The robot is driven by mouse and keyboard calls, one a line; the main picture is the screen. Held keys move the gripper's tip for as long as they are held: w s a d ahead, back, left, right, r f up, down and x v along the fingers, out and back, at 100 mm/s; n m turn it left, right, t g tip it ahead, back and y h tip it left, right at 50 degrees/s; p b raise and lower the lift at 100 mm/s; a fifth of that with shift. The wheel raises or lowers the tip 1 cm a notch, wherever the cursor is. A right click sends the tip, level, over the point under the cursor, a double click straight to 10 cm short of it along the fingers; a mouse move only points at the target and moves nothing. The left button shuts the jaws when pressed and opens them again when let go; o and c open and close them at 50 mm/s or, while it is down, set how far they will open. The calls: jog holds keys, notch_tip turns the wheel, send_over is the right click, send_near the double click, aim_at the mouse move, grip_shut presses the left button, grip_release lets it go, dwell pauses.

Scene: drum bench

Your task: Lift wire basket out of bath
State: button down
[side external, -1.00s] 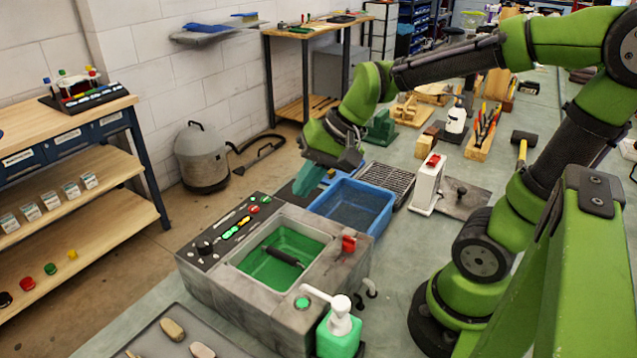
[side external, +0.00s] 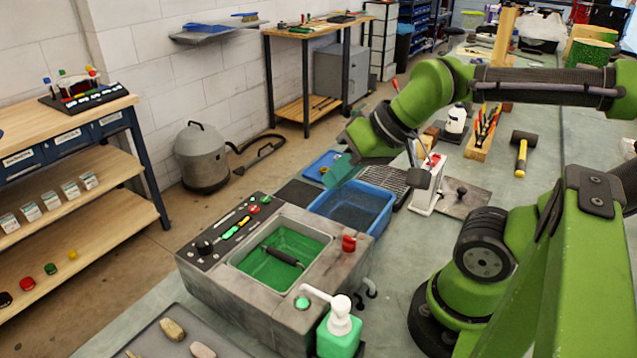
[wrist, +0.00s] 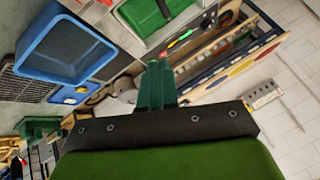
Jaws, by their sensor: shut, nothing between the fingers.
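The bath (side external: 282,252) is a grey tank with green liquid in its basin, in the middle of the side view. A dark handle bar (side external: 283,256) lies across the green liquid. The wire basket below it is hidden or too small to make out. In the wrist view the green basin with the dark handle (wrist: 146,12) shows at the top edge. My gripper (side external: 338,172) is above and behind the bath, over the back of the blue tub. Its green fingers (wrist: 157,68) are together and empty, well apart from the handle.
A blue tub (side external: 358,204) stands directly behind the bath. A soap pump bottle (side external: 340,328) stands at the bath's front corner. A tray with stones (side external: 172,332) lies at front left.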

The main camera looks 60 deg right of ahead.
jog(key=c, duration=1)
grip_release()
jog(key=n+g, duration=0.4)
jog(key=g, duration=0.3)
send_near(283, 253)
jog(key=f, duration=0.4)
jog(key=a+f, duration=0.1)
jog(key=f, duration=0.1)
jog(key=shift+s, duration=0.15)
jog(key=shift+a+f, duration=0.2)
jog(key=shift+f, duration=0.85)
jog(key=shift+a+f, duration=0.2)
jog(key=shift+f, duration=0.85)
jog(key=shift+a+f, duration=0.2)
jog(key=shift+f, duration=0.85)
